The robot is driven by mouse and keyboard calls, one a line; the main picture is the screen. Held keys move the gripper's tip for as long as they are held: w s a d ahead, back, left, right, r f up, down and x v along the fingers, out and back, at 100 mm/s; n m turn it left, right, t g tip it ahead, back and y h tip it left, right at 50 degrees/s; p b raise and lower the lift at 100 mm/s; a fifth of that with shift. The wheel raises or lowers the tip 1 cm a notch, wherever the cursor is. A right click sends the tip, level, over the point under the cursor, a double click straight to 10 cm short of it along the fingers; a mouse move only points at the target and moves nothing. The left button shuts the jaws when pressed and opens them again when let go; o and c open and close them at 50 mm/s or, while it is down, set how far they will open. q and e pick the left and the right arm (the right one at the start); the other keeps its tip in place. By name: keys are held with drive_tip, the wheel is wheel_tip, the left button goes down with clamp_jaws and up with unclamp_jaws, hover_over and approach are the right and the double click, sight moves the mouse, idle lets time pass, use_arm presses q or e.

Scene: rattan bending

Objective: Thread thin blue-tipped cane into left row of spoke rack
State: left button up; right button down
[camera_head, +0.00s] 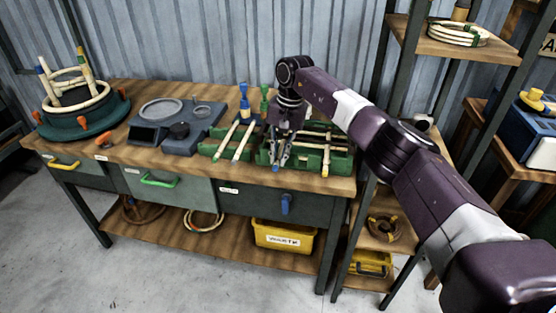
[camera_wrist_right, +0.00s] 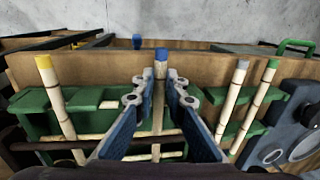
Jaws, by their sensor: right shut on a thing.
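The blue-tipped cane (camera_wrist_right: 161,70) stands between the fingers of my right gripper (camera_wrist_right: 161,88) in the right wrist view, its blue end pointing up in the picture. In the head view its blue tip (camera_head: 276,168) shows at the table's front. My right gripper (camera_head: 281,155) is shut on the cane, low over the green rack (camera_head: 309,164). Fingers hide part of the cane. Canes with grey (camera_wrist_right: 242,66) and green (camera_wrist_right: 273,65) tips lie to the right in the wrist view, a yellow-tipped cane (camera_wrist_right: 45,66) to the left. My left gripper is not in view.
A round green stand (camera_head: 66,128) with cane rings and upright coloured-tip canes is at the table's left. A grey-blue device (camera_head: 172,147) with round plates stands between it and the racks. Blue (camera_head: 244,95) and green (camera_head: 264,95) upright pieces stand behind the racks.

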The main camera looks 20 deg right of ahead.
drive_tip(key=shift+w+d, duration=0.2)
drive_tip(key=shift+w, duration=0.1)
drive_tip(key=shift+f, duration=0.25)
idle(0.4)
